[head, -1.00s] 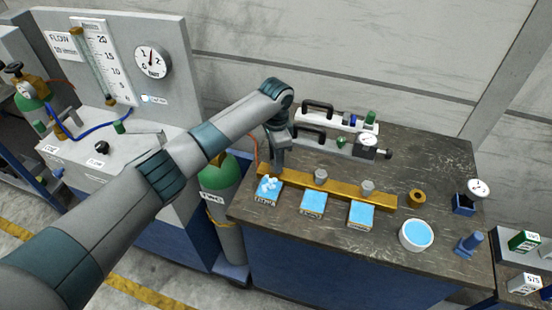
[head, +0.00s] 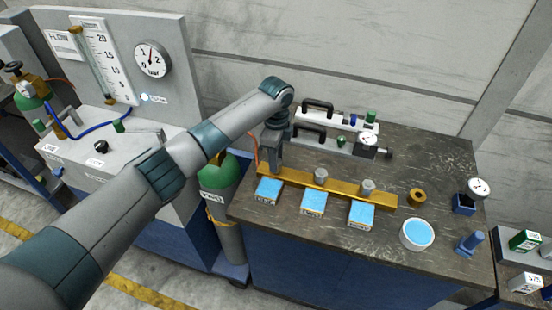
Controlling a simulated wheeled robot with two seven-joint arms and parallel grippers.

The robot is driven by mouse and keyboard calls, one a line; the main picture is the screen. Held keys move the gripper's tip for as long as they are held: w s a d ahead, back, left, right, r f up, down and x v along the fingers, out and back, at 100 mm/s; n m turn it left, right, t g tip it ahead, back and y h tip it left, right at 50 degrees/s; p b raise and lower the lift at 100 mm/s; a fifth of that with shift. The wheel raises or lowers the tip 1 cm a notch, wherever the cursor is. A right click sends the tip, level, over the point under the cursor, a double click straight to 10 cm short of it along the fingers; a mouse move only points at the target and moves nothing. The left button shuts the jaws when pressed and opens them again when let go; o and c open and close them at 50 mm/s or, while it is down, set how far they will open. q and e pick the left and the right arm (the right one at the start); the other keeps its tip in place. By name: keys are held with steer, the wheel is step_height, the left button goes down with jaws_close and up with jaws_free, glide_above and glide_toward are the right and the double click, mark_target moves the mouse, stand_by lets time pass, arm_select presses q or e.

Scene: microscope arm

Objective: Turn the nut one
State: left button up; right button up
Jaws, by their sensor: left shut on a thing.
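A brass bar (head: 343,187) lies along the bench. Two grey nuts stand on it, one at the middle (head: 321,175) and one further right (head: 367,187). My left gripper (head: 276,166) points down at the bar's left end, behind the left blue-topped box (head: 268,190). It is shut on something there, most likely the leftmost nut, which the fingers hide. My right gripper is not in view.
Two more blue-topped boxes (head: 313,203) (head: 361,215) sit in front of the bar. A white bowl (head: 416,235), a brass ring (head: 417,197) and a dial gauge (head: 479,188) stand to the right. Handled fixtures (head: 340,148) lie behind. A green cylinder (head: 217,175) stands left of the bench.

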arm_select(q)
steer(key=shift+w+r, duration=0.1)
steer(key=shift+r, duration=0.05)
steer(key=o, duration=1)
steer(key=shift+o, duration=0.2)
step_height(320, 180, up, 17)
steer(key=b, duration=0.5)
steer(key=shift+r, duration=0.15)
